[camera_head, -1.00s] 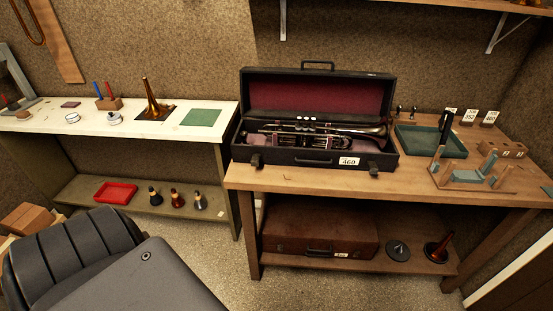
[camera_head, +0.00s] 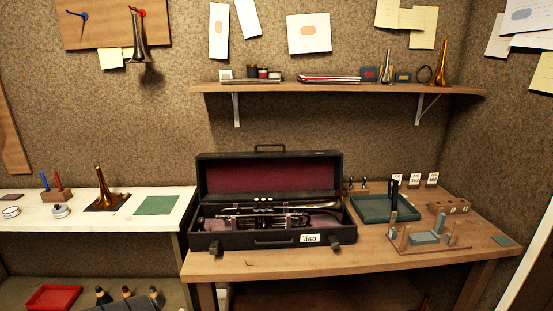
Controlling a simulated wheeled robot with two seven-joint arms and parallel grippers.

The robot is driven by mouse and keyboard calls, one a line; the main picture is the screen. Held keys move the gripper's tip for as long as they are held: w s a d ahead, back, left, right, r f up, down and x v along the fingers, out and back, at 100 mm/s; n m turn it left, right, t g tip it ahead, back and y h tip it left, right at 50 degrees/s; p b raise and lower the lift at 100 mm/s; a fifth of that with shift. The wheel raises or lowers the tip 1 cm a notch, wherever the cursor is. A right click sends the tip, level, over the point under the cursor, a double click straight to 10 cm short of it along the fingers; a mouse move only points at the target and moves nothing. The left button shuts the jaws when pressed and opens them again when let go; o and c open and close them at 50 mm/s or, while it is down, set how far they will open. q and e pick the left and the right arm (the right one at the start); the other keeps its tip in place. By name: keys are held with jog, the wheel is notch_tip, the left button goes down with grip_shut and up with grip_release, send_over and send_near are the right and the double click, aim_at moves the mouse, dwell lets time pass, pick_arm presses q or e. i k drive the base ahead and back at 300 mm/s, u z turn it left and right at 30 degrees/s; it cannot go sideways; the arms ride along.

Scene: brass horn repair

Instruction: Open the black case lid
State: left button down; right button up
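The black case (camera_head: 270,239) sits on the wooden bench in the camera_head view, near the middle of the picture. Its lid (camera_head: 268,157) stands up and open at the back, showing a dark red lining. A dark silvery trumpet (camera_head: 270,212) lies inside the case. A white tag (camera_head: 310,238) reading 460 is on the case front. Neither of my grippers is in view.
The wooden bench (camera_head: 380,262) holds a green tray (camera_head: 372,208), a wooden rack with green blocks (camera_head: 428,238) and number cards. A white-topped table (camera_head: 75,222) with a brass bell (camera_head: 104,190) stands at left. A wall shelf (camera_head: 335,88) runs above.

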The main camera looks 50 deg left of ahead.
aim_at(222, 177)
jog(key=z, duration=1.8)
jog(key=k, duration=2.45)
jog(key=u, duration=1.5)
